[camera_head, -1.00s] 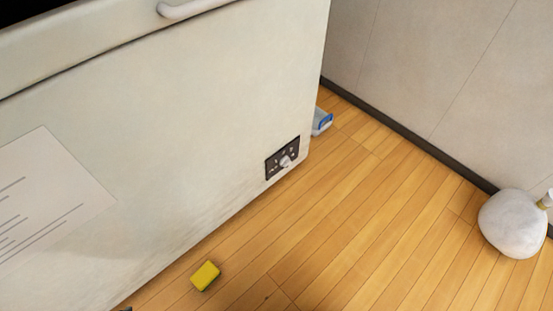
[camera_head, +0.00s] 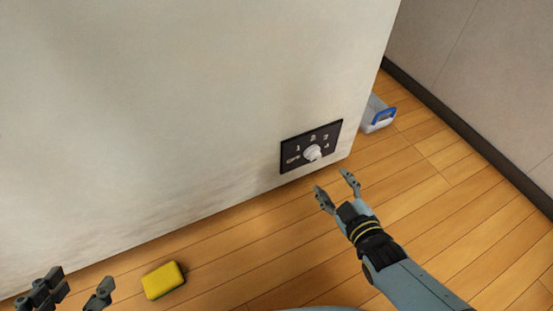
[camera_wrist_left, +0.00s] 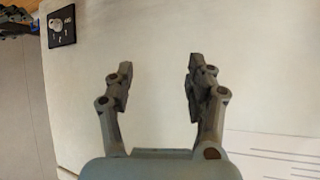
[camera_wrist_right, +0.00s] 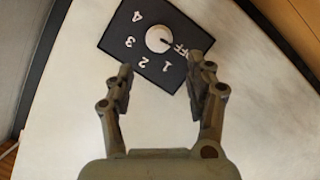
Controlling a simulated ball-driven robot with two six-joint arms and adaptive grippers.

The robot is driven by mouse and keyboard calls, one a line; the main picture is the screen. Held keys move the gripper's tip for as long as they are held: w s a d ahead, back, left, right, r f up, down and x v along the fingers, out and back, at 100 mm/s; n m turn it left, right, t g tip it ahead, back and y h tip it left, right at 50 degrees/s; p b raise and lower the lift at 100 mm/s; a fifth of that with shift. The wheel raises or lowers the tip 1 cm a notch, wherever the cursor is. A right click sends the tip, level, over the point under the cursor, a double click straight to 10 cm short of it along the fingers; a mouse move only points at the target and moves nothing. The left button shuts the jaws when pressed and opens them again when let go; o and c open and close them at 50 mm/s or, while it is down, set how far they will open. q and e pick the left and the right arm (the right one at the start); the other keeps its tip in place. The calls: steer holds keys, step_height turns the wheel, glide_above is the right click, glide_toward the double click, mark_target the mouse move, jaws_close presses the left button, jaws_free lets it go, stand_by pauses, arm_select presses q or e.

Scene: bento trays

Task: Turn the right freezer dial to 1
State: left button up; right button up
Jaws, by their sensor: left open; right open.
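The freezer (camera_head: 180,90) is a large off-white body with a black dial plate (camera_head: 291,161) low near its right corner. The white dial knob (camera_head: 312,153) sits among the marks 1 to 4 and OFF. In the right wrist view the knob (camera_wrist_right: 158,39) shows a small dark mark on its OFF side. My right gripper (camera_head: 334,183) is open and empty, just below and right of the plate, apart from the knob. My left gripper (camera_head: 78,286) is open and empty at the lower left, away from the dial. The left wrist view also shows the plate (camera_wrist_left: 61,28).
A yellow sponge (camera_head: 163,281) lies on the wooden floor near the left gripper. A bin with a blue part (camera_head: 378,116) stands beyond the freezer's right corner. The grey wall (camera_head: 480,70) is at the right. A paper with lines (camera_wrist_left: 270,155) is on the freezer front.

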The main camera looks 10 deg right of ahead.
mark_target(317, 158)
arm_select(q)
steer(key=w+d+r+m+t+h+b, duration=0.1)
steer(key=w+d+r+t+h+b, duration=0.15)
steer(key=w+r+t, duration=0.85)
arm_select(e)
steer(key=x, duration=0.6)
steer(key=shift+b+x, duration=0.85)
steer(key=shift+x, duration=0.35)
steer(key=shift+b+x, duration=0.5)
steer(key=shift+x, duration=0.5)
arm_select(q)
step_height(317, 158, up, 17)
steer(key=m+t+h, duration=0.3)
steer(key=shift+s+d, duration=0.45)
arm_select(e)
steer(key=shift+w, duration=0.15)
arm_select(q)
steer(key=shift+r+h, duration=0.1)
steer(key=shift+h, duration=0.15)
arm_select(e)
steer(key=c, duration=0.9)
